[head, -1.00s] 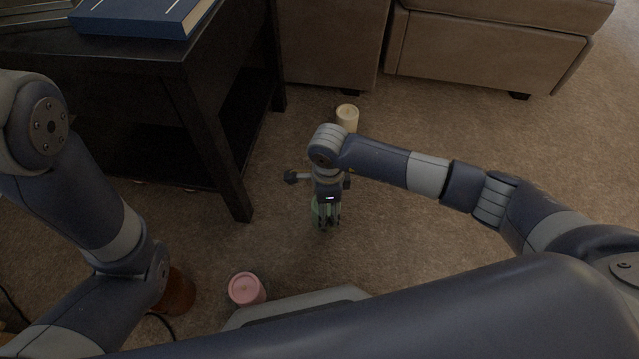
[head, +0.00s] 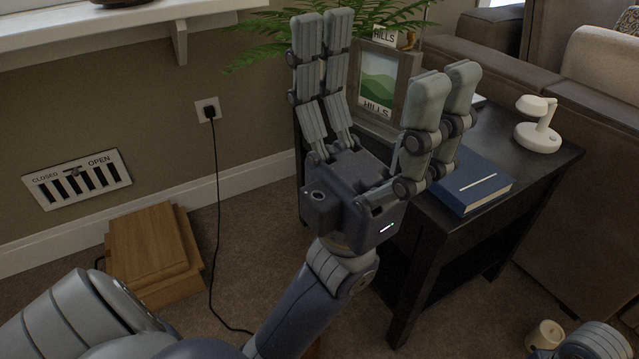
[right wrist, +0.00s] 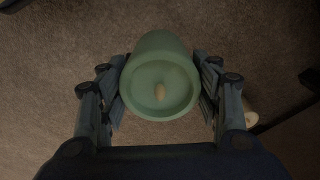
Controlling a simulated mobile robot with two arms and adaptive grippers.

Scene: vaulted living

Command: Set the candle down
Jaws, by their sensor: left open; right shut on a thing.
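In the right wrist view, a green candle (right wrist: 160,60) with a pale wick spot sits between the fingers of my right gripper (right wrist: 161,92), which is shut on it. Carpet shows around the candle; I cannot tell whether its base touches the floor. The right gripper and the green candle are out of the head view. My left gripper (head: 384,58) is open and empty in the head view, fingers pointing up, in front of the picture frame and beside the black side table (head: 545,160).
The table bears a framed hills picture (head: 378,85), a blue book (head: 470,184) and a white lamp (head: 538,135). A wooden box (head: 150,250) and a black cord (head: 217,200) are near the wall.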

